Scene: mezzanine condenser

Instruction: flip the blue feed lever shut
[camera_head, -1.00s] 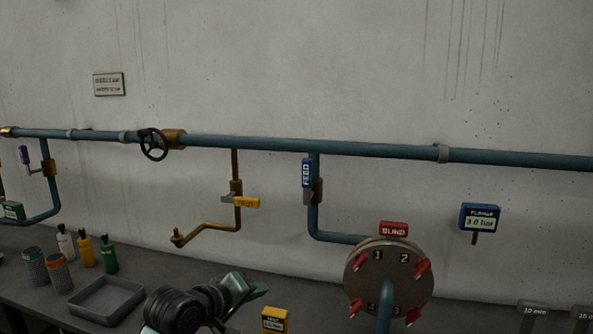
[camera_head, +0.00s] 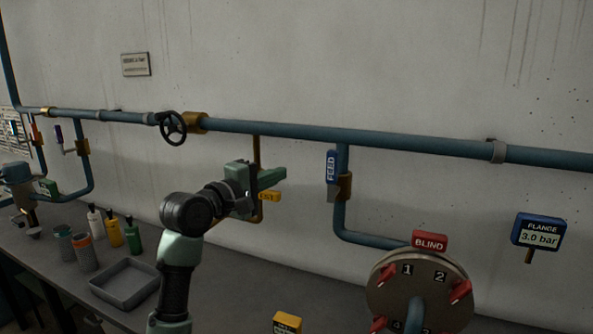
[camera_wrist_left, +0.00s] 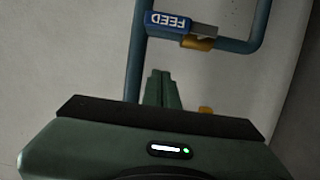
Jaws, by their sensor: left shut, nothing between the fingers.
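The blue feed lever (camera_head: 331,167) stands upright along its vertical pipe in the head view, its label reading FEED. It also shows in the left wrist view (camera_wrist_left: 168,22), near the top. My left gripper (camera_head: 281,174) is shut and empty, raised in front of the wall to the left of the lever and apart from it. Its closed fingers (camera_wrist_left: 162,90) point toward the lever's pipe in the left wrist view. My right gripper is not in view.
A round flange (camera_head: 387,287) with red clamps and a BLIND tag (camera_head: 430,242) stands right of and below the lever. A black handwheel (camera_head: 173,128) is on the main pipe. A grey tray (camera_head: 124,301) and bottles stand on the bench. Wall between gripper and lever is clear.

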